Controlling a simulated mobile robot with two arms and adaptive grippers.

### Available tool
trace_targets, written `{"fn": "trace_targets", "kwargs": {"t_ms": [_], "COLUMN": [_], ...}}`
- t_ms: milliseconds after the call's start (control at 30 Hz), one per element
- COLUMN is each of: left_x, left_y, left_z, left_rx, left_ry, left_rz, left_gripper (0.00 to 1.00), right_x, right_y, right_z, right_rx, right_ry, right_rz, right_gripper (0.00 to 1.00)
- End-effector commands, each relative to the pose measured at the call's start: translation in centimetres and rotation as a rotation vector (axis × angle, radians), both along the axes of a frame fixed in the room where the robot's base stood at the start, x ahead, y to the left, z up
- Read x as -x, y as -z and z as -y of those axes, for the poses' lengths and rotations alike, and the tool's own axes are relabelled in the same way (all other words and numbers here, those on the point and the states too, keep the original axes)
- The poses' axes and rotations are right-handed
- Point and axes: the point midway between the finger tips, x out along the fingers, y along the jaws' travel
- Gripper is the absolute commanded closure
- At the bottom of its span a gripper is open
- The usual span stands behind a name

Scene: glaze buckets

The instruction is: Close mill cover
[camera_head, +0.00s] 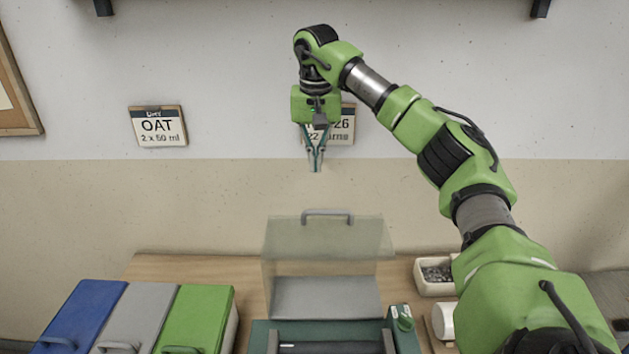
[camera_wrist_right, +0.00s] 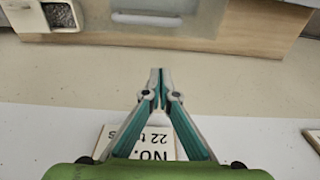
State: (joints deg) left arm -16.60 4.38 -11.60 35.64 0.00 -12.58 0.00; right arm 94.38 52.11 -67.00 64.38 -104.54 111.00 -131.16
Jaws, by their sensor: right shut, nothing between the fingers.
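The mill (camera_head: 318,333) stands on the table at the bottom middle of the head view, with a green body and dark roller. Its clear cover (camera_head: 325,238) is raised and has a grey handle (camera_head: 327,213) along its top edge. The handle also shows at the top of the right wrist view (camera_wrist_right: 148,20). My right gripper (camera_head: 316,165) is shut and empty, pointing down in front of the wall, well above the cover and apart from it. Its closed fingertips show in the wrist view (camera_wrist_right: 159,72). My left gripper is not in view.
Three lidded bins, blue (camera_head: 80,318), grey (camera_head: 138,318) and green (camera_head: 197,317), stand left of the mill. A white tray of grey pellets (camera_head: 436,274) and a white cylinder (camera_head: 443,321) are at right. Wall cards include an OAT card (camera_head: 158,127).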

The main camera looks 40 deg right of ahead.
Motion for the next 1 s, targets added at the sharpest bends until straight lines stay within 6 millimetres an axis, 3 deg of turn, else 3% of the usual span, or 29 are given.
{"fn": "trace_targets", "kwargs": {"t_ms": [167, 567, 800, 1000], "left_x": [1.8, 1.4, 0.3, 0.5], "left_y": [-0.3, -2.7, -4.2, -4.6], "left_z": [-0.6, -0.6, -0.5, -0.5], "left_rx": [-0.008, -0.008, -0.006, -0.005], "left_ry": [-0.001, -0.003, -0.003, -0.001], "left_rz": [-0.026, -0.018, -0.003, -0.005], "left_gripper": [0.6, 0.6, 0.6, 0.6], "right_x": [-0.1, -0.6, 1.3, 2.1], "right_y": [1.5, 9.7, 9.0, 9.0], "right_z": [0.1, 0.7, -1.0, -1.7], "right_rx": [0.0, 0.001, 0.0, 0.0], "right_ry": [0.0, 0.001, -0.002, 0.0], "right_rz": [-0.004, -0.007, -0.002, -0.001], "right_gripper": [1.0, 1.0, 1.0, 1.0]}}
